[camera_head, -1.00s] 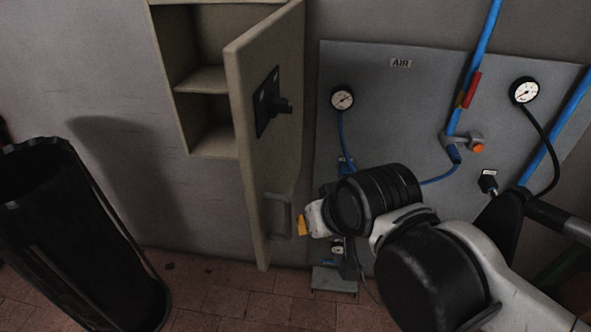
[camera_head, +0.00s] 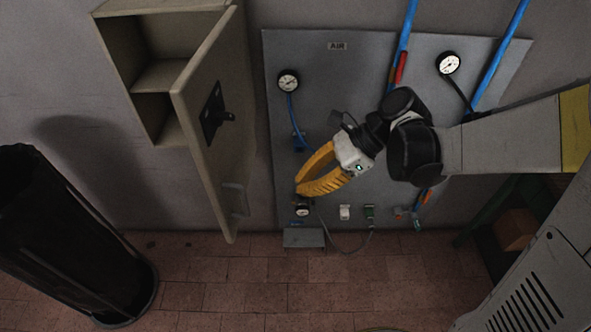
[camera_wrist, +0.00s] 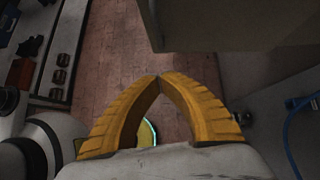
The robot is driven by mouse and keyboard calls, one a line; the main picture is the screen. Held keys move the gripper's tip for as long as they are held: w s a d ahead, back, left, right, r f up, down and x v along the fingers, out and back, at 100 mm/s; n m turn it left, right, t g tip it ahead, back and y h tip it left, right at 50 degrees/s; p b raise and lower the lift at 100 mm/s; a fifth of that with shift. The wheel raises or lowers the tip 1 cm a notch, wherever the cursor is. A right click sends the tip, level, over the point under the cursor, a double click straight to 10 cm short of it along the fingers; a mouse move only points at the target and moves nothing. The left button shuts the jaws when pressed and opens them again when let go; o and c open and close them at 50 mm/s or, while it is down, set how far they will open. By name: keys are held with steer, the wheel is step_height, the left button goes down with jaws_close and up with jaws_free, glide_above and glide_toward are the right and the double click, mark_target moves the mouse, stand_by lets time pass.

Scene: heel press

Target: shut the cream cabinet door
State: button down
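The cream cabinet (camera_head: 118,50) is on the wall at the upper left of the head view, with its shelves showing. In the wrist view the door's lower part (camera_wrist: 230,22) shows at the upper right, beyond the fingers. My gripper (camera_head: 299,191) has yellow fingers and is to the right of the door, apart from it. In the wrist view its fingertips (camera_wrist: 160,77) meet, with nothing between them.
A grey air panel (camera_head: 345,120) with gauges, blue pipes and hoses is behind my gripper. A tall black bin (camera_head: 65,235) stands at the left.

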mark_target(248, 214)
steer(key=shift+a+r+b+x, duration=0.3)
steer(key=shift+a+r+x, duration=0.05)
steer(key=shift+x, duration=1.6)
steer(key=shift+a+r+b+x, duration=0.3)
steer(key=shift+b+x, duration=0.05)
steer(key=shift+x, duration=1.55)
steer(key=shift+a+r+b+x, duration=0.3)
steer(key=shift+a+r+x, duration=0.05)
steer(key=shift+x, duration=1.6)
